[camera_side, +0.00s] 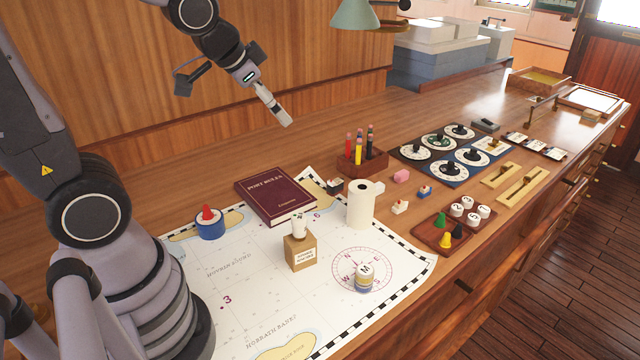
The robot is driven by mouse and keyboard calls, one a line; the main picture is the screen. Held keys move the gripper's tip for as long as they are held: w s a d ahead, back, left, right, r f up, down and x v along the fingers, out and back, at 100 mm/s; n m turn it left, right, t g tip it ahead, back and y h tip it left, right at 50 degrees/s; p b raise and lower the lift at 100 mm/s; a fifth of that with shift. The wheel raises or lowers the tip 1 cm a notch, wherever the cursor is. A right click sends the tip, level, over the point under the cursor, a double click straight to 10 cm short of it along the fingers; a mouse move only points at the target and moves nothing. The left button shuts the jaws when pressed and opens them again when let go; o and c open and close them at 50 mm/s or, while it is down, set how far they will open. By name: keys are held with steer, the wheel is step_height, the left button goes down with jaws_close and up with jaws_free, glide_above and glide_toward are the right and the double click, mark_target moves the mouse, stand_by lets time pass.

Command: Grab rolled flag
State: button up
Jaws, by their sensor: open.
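No thing is plainly a rolled flag. The closest match is the group of thin upright rolls in a wooden rack (374,165) at the middle of the counter. They include a red one (348,146), a yellow one (358,153) and dark ones (369,142); they are too small to tell if they are flags. My gripper (286,120) is open and appears empty. It is up to the left of the rack, well apart from it, pointing down to the right. The gap between its fingers is hard to see from this side.
A chart (240,290) covers the near counter. On or beside it are a dark red book (275,202), a small box (300,252), a white roll (361,205) and a blue tub (210,227). Dials (440,142) and peg trays (440,235) stand right. A green lamp (353,14) hangs above.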

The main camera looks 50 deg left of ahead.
steer(key=w+f+m, duration=0.2)
steer(key=w+f, duration=0.5)
steer(key=m+t+h, duration=0.2)
steer(key=m+h, duration=0.1)
steer(key=h, duration=0.3)
glide_above(361, 270)
steer(key=a, duration=0.6)
step_height(361, 270, down, 18)
steer(key=s+d+f, duration=0.1)
steer(key=f, duration=0.1)
steer(key=s+f+t+h, duration=0.1)
steer(key=s, duration=0.1)
steer(key=s+d+f+t+h, duration=0.1)
steer(key=s+f, duration=0.1)
steer(key=shift+d+f+n, duration=0.3)
steer(key=shift+d, duration=0.05)
steer(key=x, duration=0.7)
steer(key=shift+w+d, duration=0.1)
steer(key=shift+w, duration=0.15)
steer(key=c, duration=1.1)
steer(key=shift+r, duration=0.1)
